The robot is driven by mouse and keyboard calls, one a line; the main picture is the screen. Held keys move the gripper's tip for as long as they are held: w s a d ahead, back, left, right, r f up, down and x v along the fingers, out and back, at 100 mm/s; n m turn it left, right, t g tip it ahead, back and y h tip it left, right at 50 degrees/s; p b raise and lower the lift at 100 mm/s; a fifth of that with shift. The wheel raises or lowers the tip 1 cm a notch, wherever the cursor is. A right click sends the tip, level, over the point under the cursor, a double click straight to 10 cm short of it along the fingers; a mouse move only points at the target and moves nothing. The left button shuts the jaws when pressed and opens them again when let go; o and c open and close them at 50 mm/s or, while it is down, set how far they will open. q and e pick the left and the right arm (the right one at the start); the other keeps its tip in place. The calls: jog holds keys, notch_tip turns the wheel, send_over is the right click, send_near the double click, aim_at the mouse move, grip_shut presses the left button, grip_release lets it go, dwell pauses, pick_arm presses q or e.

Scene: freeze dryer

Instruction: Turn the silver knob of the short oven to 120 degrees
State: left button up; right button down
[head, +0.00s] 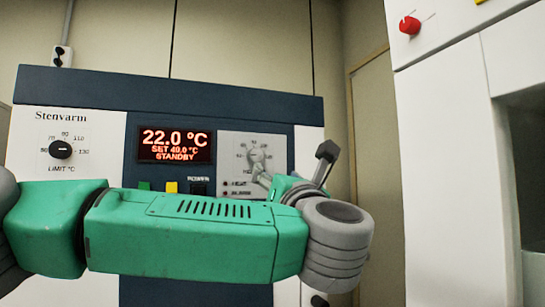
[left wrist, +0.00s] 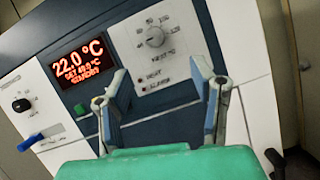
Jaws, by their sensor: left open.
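The short oven's silver knob (head: 257,157) sits on a light grey dial panel right of the red display (head: 175,146), which reads 22.0 °C, SET 40.0 °C, STANDBY. The knob also shows in the left wrist view (left wrist: 155,37), with scale marks around it too small to read surely. My left gripper (head: 293,165) is open and empty, in front of the panel and partly hidden behind my own arm. In the left wrist view, its two fingers (left wrist: 162,80) stand apart below the knob, one to each side. No finger appears to touch the knob. My right gripper is out of view.
A black limit knob (head: 60,149) is at the oven's left. Green (head: 144,185) and yellow (head: 171,187) buttons and a power switch (head: 199,188) lie under the display. A blue handle (left wrist: 30,142) shows at lower left. A white unit with a red knob (head: 410,25) stands at right.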

pick_arm(q)
jog(key=p, duration=0.2)
send_near(257, 156)
jog(key=d+x, duration=0.1)
jog(key=x, duration=0.3)
jog(key=p+x, duration=0.1)
jog(key=x, duration=0.3)
jog(key=shift+w+a+r, duration=0.15)
jog(key=shift+a, duration=0.3)
jog(key=shift+w+r+p, duration=0.15)
jog(key=shift+w+p, duration=0.25)
jog(key=shift+w, duration=0.25)
jog(key=shift+a, duration=0.15)
jog(key=shift+a, duration=0.1)
jog(key=shift+c, duration=0.8)
jog(key=c, duration=1)
